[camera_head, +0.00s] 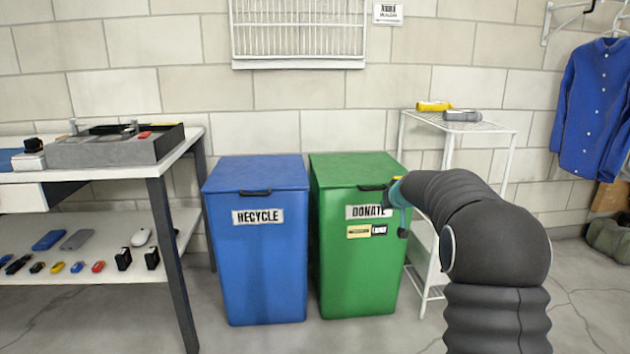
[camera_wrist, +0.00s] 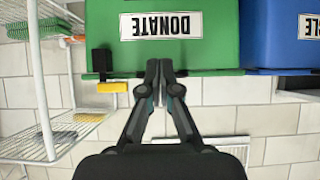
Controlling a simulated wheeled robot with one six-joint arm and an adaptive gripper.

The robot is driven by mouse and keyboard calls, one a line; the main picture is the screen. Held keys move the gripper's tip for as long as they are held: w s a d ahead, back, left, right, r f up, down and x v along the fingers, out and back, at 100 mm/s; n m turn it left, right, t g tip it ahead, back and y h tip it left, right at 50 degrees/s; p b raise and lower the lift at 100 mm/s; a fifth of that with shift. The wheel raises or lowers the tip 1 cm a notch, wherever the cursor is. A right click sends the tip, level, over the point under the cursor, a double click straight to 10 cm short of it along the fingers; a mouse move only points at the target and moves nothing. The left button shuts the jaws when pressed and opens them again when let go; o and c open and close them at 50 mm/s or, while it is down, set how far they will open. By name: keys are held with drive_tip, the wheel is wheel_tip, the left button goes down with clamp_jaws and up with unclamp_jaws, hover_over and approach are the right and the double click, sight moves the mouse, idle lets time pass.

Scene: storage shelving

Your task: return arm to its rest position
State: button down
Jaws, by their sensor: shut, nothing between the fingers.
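My arm (camera_head: 490,230) reaches in from the lower right in the head view, bent toward the green bin. My gripper (camera_wrist: 165,75) shows in the wrist view with its two black fingers together and nothing between them. In the head view the arm's end (camera_head: 397,203) overlaps the right edge of the green DONATE bin (camera_head: 345,275). The fingertips are hardly visible there. In the wrist view, which is upside down, the fingertips overlap the front edge of the green bin (camera_wrist: 210,50). I cannot tell whether they touch it.
A blue RECYCLE bin (camera_head: 255,275) stands left of the green one; both lids look closed. A white wire rack (camera_head: 448,160) stands close behind the arm. A table (camera_head: 185,150) with a grey tray (camera_head: 115,150) is at left. A blue shirt (camera_head: 592,110) hangs at right.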

drive_tip(key=p, duration=0.3)
approach(378, 186)
drive_tip(key=a, duration=0.2)
drive_tip(key=shift+w+a+f+b, duration=0.1)
drive_tip(key=shift+w+f+b, duration=0.2)
drive_tip(key=shift+f, duration=0.45)
drive_tip(key=shift+w+a+f+b, duration=0.1)
drive_tip(key=shift+w+f+b, duration=0.1)
drive_tip(key=shift+w+f, duration=0.4)
drive_tip(key=shift+s, duration=0.15)
